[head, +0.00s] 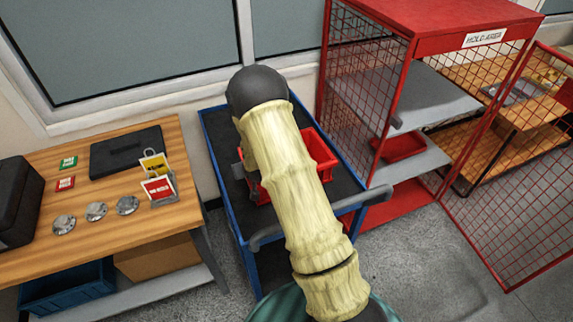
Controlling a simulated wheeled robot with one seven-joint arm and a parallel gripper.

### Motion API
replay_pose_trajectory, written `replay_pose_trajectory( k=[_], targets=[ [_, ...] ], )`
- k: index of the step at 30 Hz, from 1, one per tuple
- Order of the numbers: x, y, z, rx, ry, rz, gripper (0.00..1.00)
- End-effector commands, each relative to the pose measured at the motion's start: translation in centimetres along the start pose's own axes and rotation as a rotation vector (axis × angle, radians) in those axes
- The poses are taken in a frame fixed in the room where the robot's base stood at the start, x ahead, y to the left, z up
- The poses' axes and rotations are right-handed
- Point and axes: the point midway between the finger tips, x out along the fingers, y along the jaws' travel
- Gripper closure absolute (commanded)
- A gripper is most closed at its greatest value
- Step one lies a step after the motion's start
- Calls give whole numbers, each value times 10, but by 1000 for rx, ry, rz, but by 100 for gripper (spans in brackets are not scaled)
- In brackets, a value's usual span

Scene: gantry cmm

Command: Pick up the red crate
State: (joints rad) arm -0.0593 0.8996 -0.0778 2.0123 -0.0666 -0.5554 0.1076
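A red crate (320,152) stands on the dark top of a blue cart (222,187) in the middle of the head view. My pale arm crosses in front of it and hides its middle and much of its left side. A small grey part at the crate's left side, probably my gripper (239,169), shows beside my arm. Its fingers are mostly hidden, so I cannot tell whether they are open or touch the crate.
A red mesh cage (413,20) marked "HOLD AREA" stands right of the cart, its door open, with a red tray (399,149) inside. A wooden table (100,225) stands left, carrying a black case (127,152), tags and metal discs. A wall and windows are behind.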

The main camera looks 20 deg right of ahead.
Motion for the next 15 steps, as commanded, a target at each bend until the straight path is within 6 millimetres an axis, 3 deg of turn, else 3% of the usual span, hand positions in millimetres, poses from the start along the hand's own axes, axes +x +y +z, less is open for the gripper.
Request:
replay_pose_trajectory(
  k=[15],
  targets=[
    [6,0,0,0,0,0,59]
  ],
)
